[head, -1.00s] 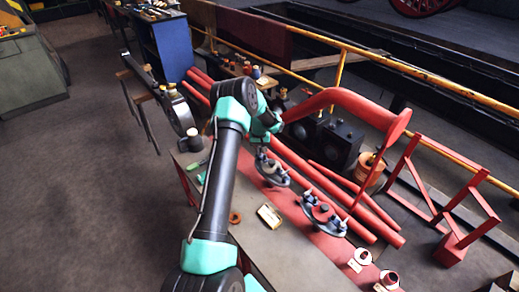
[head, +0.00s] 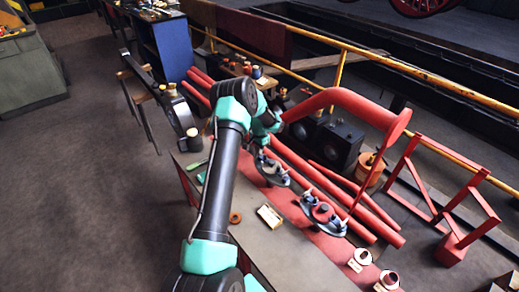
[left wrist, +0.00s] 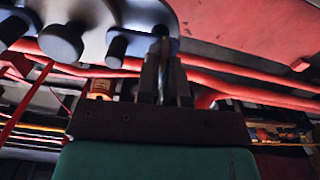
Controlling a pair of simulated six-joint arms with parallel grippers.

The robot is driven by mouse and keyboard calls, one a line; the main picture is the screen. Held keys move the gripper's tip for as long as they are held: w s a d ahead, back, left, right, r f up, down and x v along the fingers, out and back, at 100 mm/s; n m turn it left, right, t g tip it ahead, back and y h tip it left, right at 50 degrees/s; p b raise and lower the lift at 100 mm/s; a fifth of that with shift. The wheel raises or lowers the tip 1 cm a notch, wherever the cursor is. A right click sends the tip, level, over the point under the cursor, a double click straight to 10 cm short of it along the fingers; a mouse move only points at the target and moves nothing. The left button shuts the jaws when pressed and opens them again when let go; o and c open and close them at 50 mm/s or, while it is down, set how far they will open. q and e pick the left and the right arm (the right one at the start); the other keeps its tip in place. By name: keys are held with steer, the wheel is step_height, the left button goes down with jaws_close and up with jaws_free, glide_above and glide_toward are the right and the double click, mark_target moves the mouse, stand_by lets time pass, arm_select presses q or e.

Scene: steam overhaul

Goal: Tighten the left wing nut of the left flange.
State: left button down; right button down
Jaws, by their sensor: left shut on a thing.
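The left flange (head: 274,175) is a dark grey plate with upright studs, lying on the red strip of the bench in the head view. My left gripper (head: 261,149) points down at its left end. In the left wrist view the flange (left wrist: 95,17) fills the top, with a rounded dark knob (left wrist: 62,43) at its left. There my left gripper (left wrist: 162,52) is shut on the left wing nut, which is mostly hidden between the fingers. A second flange (head: 324,214) with similar studs lies to the right, apart from the gripper. My right gripper is not in view.
Long red pipes (head: 335,193) lie behind the flanges, and a thick red bent pipe (head: 345,100) rises beyond. A small light box (head: 269,216) and an orange ring (head: 235,217) lie on the bench in front. White-rimmed round parts (head: 362,257) lie at the right.

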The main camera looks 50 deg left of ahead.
arm_select(q)
steer(key=shift+m, duration=0.5)
steer(key=c, duration=1.2)
jaws_free()
steer(key=shift+c, duration=0.2)
step_height(320, 180, up, 18)
steer(key=shift+f, duration=0.25)
